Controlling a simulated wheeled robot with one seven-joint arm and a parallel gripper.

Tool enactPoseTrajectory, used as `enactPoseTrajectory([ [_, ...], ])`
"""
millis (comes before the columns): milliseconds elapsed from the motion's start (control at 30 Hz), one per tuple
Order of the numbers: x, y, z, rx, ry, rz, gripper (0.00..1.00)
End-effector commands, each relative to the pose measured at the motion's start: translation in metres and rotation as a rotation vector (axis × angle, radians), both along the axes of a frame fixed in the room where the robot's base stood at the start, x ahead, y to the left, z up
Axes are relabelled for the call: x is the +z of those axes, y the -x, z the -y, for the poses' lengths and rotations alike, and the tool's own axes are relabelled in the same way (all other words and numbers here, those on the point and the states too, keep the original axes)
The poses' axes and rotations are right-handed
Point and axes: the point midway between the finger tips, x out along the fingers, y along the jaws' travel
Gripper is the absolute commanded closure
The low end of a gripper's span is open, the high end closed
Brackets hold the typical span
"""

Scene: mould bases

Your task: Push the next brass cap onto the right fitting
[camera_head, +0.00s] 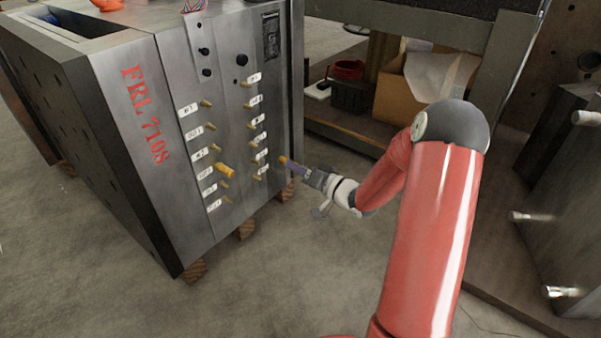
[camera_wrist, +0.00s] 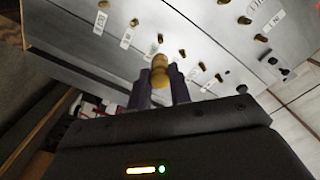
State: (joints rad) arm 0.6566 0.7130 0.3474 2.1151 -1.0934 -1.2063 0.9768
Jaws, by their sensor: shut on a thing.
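The steel mould base (camera_head: 140,90) stands at the left, marked "FRL 7108". Its front face carries two columns of small brass fittings with white labels. A larger brass cap (camera_head: 225,170) sits over one fitting low in the left column. My gripper (camera_head: 288,163) is beside the right edge of that face, shut on a brass cap (camera_head: 283,160). In the wrist view the held cap (camera_wrist: 160,70) stands upright between the two dark purple fingers (camera_wrist: 160,90). Behind it are several labelled fittings, including one brass fitting (camera_wrist: 183,53). The held cap appears apart from the face.
Wooden blocks (camera_head: 245,228) support the mould base. Another steel block (camera_head: 565,200) with pins stands at the right. Floor in front is clear.

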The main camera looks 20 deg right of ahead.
Motion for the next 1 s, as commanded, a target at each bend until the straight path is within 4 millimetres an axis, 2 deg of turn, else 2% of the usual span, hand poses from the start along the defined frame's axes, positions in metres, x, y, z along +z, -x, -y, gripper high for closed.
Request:
enactPoseTrajectory([
  [600,0.0,-0.05,-0.037,0.001,0.0,0.002,1.0],
  [1000,0.001,-0.066,-0.049,-0.001,0.0,0.002,1.0],
])
